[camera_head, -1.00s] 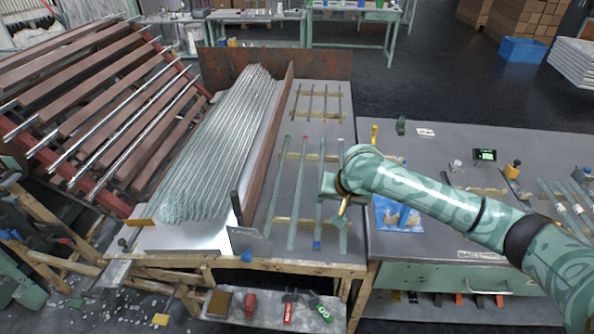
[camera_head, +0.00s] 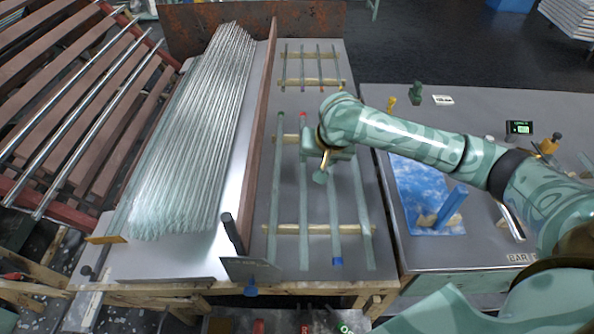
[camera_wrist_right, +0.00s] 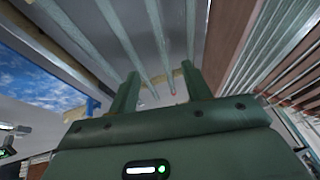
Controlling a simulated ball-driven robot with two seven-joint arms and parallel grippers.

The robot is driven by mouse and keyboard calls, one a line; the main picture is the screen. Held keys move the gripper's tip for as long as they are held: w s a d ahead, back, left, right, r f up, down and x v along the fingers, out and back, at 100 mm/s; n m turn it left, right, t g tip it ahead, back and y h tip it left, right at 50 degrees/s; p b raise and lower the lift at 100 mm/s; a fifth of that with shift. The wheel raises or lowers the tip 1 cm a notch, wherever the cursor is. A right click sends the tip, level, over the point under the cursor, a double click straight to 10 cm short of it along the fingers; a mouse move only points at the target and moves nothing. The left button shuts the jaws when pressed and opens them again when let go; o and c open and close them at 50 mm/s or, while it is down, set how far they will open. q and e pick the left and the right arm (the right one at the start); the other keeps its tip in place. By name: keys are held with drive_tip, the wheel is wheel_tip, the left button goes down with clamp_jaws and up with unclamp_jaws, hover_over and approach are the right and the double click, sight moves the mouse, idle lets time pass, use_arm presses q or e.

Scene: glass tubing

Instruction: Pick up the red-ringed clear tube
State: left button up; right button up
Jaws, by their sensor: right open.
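The red-ringed clear tube (camera_head: 304,195) lies lengthwise on wooden rests on the grey table, its red end toward the far side. It is second from the left in the near row. My right gripper (camera_head: 322,175) is open and empty, pointing down just right of this tube in the head view. Its two fingers also show in the right wrist view (camera_wrist_right: 160,90). I cannot tell its height above the tubes. My left gripper is not in view.
Neighbouring tubes include a green-ended one (camera_head: 275,190) at left and a blue-ended one (camera_head: 336,215) at right. A brown upright board (camera_head: 262,130) separates them from a large tube pile (camera_head: 195,140). A blue-and-white panel (camera_head: 415,185) lies right.

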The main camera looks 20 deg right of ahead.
drive_tip(key=b, duration=0.7)
hover_over(304, 178)
drive_tip(key=s, duration=0.3)
drive_tip(key=f, duration=1.2)
drive_tip(key=shift+w+a, duration=0.15)
drive_tip(key=shift+a, duration=0.1)
drive_tip(key=b+x, duration=0.4)
drive_tip(key=x, duration=0.1)
drive_tip(key=shift+d+b, duration=0.2)
drive_tip(key=shift+b, duration=0.15)
drive_tip(key=shift+w+f, duration=0.15)
drive_tip(key=shift+f, duration=0.1)
drive_tip(key=shift+r, duration=0.3)
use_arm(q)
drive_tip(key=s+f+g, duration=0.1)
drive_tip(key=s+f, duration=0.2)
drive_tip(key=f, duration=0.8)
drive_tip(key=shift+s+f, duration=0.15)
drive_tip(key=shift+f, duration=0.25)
use_arm(e)
clamp_jaws()
